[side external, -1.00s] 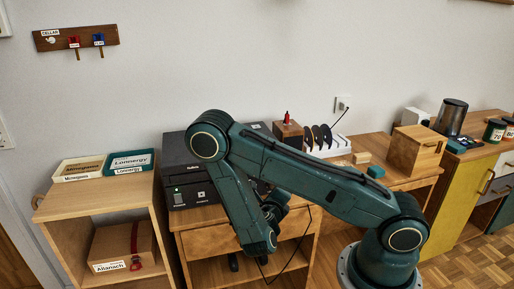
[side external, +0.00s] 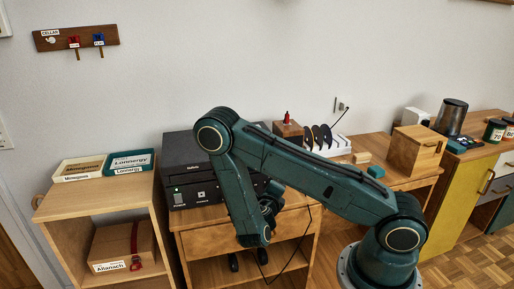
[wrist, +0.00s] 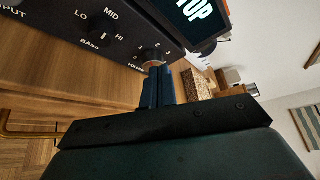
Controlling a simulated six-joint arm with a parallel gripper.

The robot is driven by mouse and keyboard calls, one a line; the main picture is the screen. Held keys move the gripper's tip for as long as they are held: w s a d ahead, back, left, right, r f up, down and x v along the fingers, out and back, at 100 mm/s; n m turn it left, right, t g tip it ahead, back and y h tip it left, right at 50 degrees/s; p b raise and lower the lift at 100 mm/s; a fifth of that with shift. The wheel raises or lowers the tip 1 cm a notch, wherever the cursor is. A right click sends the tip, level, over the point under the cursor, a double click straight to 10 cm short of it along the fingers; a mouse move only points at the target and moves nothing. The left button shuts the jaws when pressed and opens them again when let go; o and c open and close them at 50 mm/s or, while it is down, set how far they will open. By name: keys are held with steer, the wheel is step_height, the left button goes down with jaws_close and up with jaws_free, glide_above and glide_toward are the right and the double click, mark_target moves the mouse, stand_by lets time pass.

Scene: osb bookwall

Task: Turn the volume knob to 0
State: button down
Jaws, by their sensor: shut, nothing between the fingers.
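The volume knob (wrist: 152,56) is a small round knob on the front of a black box (wrist: 60,22), beside printed numbers, in the wrist view. Its label is partly hidden, and I cannot read where its pointer stands. My gripper (wrist: 159,70) is shut and empty, its two bluish fingers together. The fingertips are right at the lower edge of the volume knob; I cannot tell whether they touch it. In the side external view the black box (side external: 203,192) stands on the desk, and my forearm hides its right front and the volume knob.
A bass knob (wrist: 102,27) marked LO, MID, HI sits left of the volume knob. A lit screen (wrist: 195,12) is to the right. A wooden shelf unit (side external: 100,200) with labelled trays stands left of the desk. A wooden box (side external: 415,150) stands on the desk's right.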

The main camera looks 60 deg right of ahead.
steer(key=shift+w+d, duration=1.25)
steer(key=shift+s+d+f, duration=0.1)
steer(key=shift+s+f, duration=0.05)
steer(key=shift+f, duration=0.1)
steer(key=shift+w+a+f, duration=0.35)
steer(key=shift+f, duration=0.2)
stand_by(0.6)
steer(key=shift+f, duration=0.5)
stand_by(0.5)
steer(key=shift+w+a, duration=0.15)
steer(key=shift+w+a+r, duration=0.1)
steer(key=shift+w+a, duration=0.1)
stand_by(0.3)
